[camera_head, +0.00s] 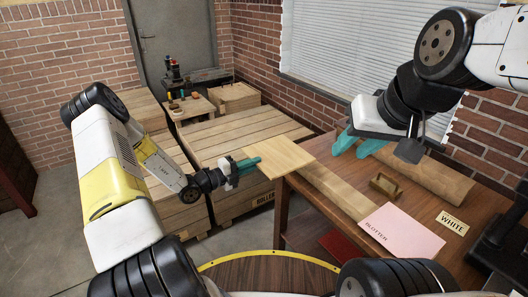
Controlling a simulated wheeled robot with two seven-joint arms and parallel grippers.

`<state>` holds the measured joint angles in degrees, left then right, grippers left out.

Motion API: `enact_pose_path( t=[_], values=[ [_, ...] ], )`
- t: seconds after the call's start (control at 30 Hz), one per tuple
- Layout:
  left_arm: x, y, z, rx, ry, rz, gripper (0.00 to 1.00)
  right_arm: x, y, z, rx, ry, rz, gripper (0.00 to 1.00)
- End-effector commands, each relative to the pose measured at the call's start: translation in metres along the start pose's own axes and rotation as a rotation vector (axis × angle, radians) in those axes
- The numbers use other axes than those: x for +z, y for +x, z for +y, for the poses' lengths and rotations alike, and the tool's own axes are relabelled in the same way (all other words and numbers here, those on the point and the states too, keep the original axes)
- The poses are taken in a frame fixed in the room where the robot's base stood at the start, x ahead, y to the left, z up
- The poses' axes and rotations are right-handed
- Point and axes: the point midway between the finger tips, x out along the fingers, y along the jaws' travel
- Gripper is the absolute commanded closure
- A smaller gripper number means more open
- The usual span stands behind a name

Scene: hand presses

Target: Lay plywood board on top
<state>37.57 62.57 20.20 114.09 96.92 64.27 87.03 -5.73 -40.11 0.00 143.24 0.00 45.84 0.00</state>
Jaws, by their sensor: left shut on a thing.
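The plywood board (281,156) is a light, thin square sheet. It shows above the table's far left corner and partly over the gap beside the crate. My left gripper (249,164) is shut on its left edge, with teal fingers. I cannot tell whether the board touches the table. My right gripper (358,145) hangs over the back of the table, its two teal fingers apart and nothing visible between them. The pink blotter sheet (401,232) lies flat near the table's front edge.
A large slatted crate (240,127) stands left of the table. A brick wall closes the back.

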Motion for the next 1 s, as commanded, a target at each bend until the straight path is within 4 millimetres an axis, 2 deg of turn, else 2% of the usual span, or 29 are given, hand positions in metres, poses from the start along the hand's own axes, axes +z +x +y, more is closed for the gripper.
enact_pose_path(
  t=[0.7, 1.0],
  values=[
    [0.001, -0.085, 0.000, -0.001, 0.000, -0.002, 1.00, 0.000, 0.000, 0.000, 0.000, 0.000, 0.000, 0.64],
    [0.000, -0.093, -0.001, -0.001, 0.000, 0.001, 1.00, 0.000, 0.000, 0.000, 0.000, 0.000, 0.000, 0.64]
  ],
)
